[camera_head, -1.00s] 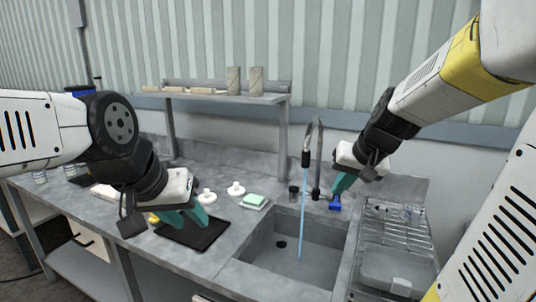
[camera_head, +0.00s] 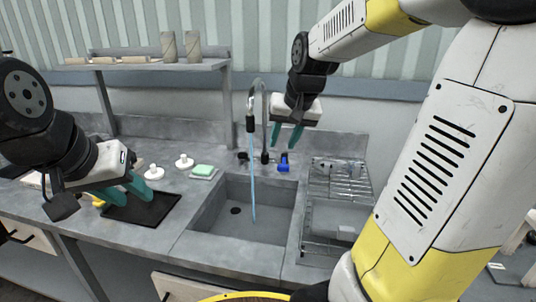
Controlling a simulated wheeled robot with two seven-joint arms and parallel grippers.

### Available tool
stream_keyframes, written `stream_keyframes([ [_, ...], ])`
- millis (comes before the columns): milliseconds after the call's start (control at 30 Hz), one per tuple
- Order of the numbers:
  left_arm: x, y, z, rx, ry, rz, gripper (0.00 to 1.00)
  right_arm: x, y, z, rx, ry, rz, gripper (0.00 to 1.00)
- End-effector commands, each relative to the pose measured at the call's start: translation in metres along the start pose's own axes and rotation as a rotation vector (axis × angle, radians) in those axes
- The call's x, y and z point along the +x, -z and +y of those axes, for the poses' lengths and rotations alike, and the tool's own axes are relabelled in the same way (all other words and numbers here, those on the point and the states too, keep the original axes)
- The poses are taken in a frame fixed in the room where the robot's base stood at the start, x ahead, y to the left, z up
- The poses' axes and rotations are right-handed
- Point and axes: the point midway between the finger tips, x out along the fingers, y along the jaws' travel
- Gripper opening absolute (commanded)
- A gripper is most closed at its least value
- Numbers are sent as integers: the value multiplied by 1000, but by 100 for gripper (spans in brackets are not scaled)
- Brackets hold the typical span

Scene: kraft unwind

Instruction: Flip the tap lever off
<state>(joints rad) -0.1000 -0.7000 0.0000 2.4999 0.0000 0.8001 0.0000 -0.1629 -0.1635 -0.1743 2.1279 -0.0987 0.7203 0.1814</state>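The tap is a grey gooseneck (camera_head: 263,105) with a black nozzle, behind the sink (camera_head: 230,222). A blue stream of water (camera_head: 253,185) runs from it into the basin. A small blue lever (camera_head: 284,164) sits just right of the tap's base. My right gripper (camera_head: 284,146) points down just above and in front of the lever, with its two teal fingers apart and nothing between them. I cannot tell whether a finger touches the lever. My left gripper (camera_head: 133,197) is open and empty over the black mat (camera_head: 157,212) on the counter.
A green sponge (camera_head: 203,170) on a white dish and white knobbed items (camera_head: 184,162) stand left of the sink. A wire dish rack (camera_head: 340,185) is to its right. A shelf (camera_head: 150,66) with cardboard rolls (camera_head: 193,46) stands behind on the left.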

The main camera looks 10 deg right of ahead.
Motion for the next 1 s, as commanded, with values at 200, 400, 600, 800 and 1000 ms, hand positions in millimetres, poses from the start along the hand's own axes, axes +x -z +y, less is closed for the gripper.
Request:
stream_keyframes([
  [200, 0, 0, 0, 0, 0, 0, 36, 84, 71, 24, 79, -124, -30, 35],
  [400, 0, 0, 0, 0, 0, 0, 36, 138, 106, 42, 106, -214, -29, 35],
  [600, 0, 0, 0, 0, 0, 0, 36, 158, 115, 48, 111, -242, -26, 35],
  [800, 0, 0, 0, 0, 0, 0, 36, 185, 113, 54, 113, -243, -28, 35],
  [1000, 0, 0, 0, 0, 0, 0, 36, 214, 112, 62, 112, -242, -27, 35],
])
